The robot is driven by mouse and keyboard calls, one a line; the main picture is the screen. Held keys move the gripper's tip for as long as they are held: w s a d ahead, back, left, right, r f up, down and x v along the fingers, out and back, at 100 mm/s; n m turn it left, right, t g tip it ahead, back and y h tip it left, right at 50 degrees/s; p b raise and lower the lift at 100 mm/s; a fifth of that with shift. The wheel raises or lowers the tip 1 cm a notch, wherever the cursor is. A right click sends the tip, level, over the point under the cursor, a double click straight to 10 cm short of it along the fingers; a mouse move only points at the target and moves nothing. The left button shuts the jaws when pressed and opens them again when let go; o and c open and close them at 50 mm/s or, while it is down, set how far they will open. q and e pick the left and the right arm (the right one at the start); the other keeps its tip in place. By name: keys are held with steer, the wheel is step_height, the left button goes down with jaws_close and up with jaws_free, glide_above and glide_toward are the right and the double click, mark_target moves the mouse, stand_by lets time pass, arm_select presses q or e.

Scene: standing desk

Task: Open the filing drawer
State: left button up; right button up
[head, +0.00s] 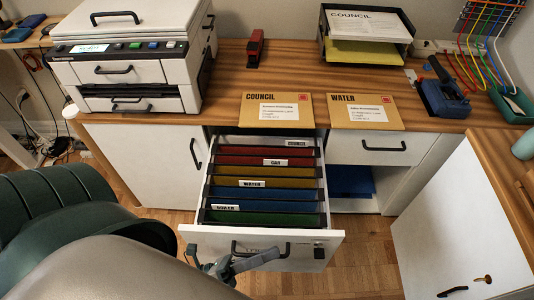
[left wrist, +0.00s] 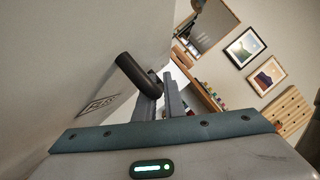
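The filing drawer (head: 335,240) is pulled well out from under the desk in the head view, showing several hanging folders (head: 265,183) in grey, red, yellow, blue and green. Its dark bar handle (head: 234,245) is on the white front, with a small lock at its right. My left gripper (head: 268,255) is at this handle, its fingers close together around the bar. In the left wrist view the handle (left wrist: 133,73) runs into the fingers (left wrist: 160,88), beside the drawer's pale front. The exact contact is partly hidden. My right gripper is not in view.
A printer (head: 130,60), a red stapler (head: 255,48), two brown envelopes (head: 275,122) and a paper tray (head: 365,45) are on the desk. A closed drawer (head: 350,152) is at the right, above an open shelf. A white cabinet (head: 455,220) stands front right. Floor shows between them.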

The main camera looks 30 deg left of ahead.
arm_select(q)
steer(key=shift+o, duration=0.7)
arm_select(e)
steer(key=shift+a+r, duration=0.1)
arm_select(q)
steer(key=shift+s+a, duration=0.1)
